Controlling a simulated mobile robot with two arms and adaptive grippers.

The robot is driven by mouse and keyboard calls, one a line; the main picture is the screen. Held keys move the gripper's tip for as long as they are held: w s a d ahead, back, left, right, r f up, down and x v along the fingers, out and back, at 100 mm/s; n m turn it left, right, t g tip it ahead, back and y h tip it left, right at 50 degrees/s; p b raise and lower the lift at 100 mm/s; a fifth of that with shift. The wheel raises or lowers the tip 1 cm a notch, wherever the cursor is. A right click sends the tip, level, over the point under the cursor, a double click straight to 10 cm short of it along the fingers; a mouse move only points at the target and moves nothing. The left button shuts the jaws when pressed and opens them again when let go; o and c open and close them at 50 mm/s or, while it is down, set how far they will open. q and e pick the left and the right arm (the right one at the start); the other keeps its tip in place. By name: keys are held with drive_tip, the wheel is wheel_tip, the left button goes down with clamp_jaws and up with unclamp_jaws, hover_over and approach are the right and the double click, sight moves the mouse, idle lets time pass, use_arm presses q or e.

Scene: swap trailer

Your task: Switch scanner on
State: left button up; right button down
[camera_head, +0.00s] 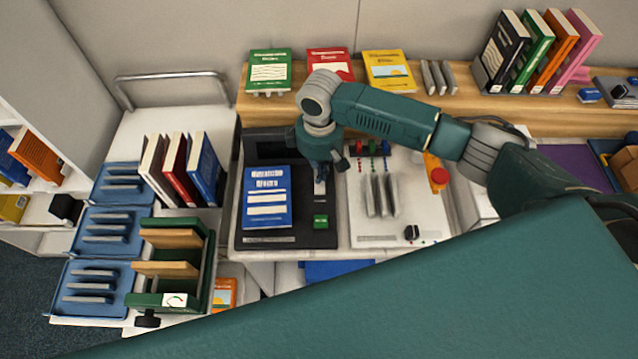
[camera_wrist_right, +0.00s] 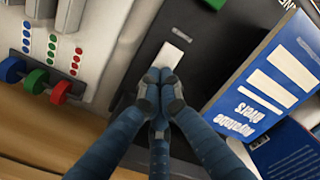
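The scanner (camera_head: 288,157) is a flat black unit on the white counter. A blue book (camera_head: 266,197) lies on its left part; it also shows in the right wrist view (camera_wrist_right: 265,85). A green block-like button (camera_head: 320,221) sits at its front right; its edge shows in the wrist view (camera_wrist_right: 215,3). A small white piece (camera_wrist_right: 170,55) lies on the black surface, seemingly a switch. My right gripper (camera_head: 320,180) points down over the scanner's right side. In the wrist view its fingertips (camera_wrist_right: 160,88) are together, right beside the white piece; whether they touch it is unclear.
A white panel (camera_head: 366,232) with grey slats, coloured knobs and a black knob stands right of the scanner. A red-topped button (camera_head: 439,178) is farther right. Books stand on the wooden shelf (camera_head: 465,100) behind. Blue trays (camera_head: 104,232) and a green rack (camera_head: 170,290) are left.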

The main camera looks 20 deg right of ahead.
drive_tip(key=shift+s+f, duration=0.1)
drive_tip(key=shift+f, duration=0.45)
drive_tip(key=shift+r, duration=0.1)
drive_tip(key=shift+r+p, duration=0.8)
drive_tip(key=shift+p, duration=0.1)
wheel_tip(320, 180, up, 5)
drive_tip(key=p, duration=0.6)
drive_tip(key=shift+r, duration=0.2)
drive_tip(key=shift+f, duration=0.1)
